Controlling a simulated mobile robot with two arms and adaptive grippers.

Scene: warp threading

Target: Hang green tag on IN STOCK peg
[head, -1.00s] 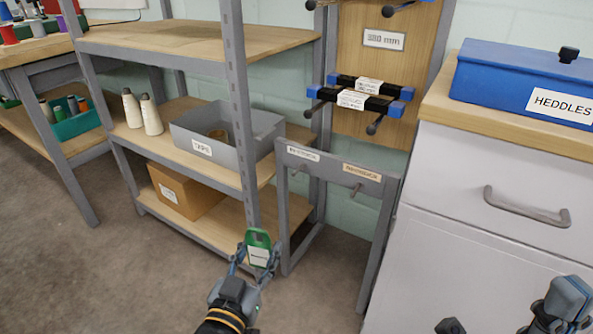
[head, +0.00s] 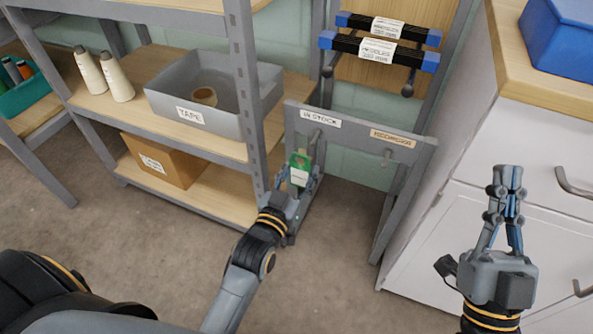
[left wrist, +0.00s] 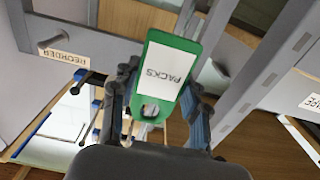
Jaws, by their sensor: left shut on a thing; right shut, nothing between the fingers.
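The green tag (head: 299,168) has a white label; in the left wrist view the tag (left wrist: 151,112) reads "PACKS". My left gripper (head: 300,176) is shut on it, and it hangs upright just in front of the grey peg frame (head: 351,129). The IN STOCK label (head: 320,121) is on the frame's left part, and the IN STOCK peg (head: 315,137) sticks out just above the tag. I cannot tell whether tag and peg touch. The REORDER label (head: 393,138) and peg (head: 387,158) are to the right. My right gripper (head: 507,178) is shut and empty, in front of the white cabinet.
A shelf unit (head: 243,90) with a grey TAPE bin (head: 165,108) stands close left of the frame. The white drawer cabinet (head: 440,235) is to its right. Heddle bars (head: 385,40) hang on the board above. The floor in front is clear.

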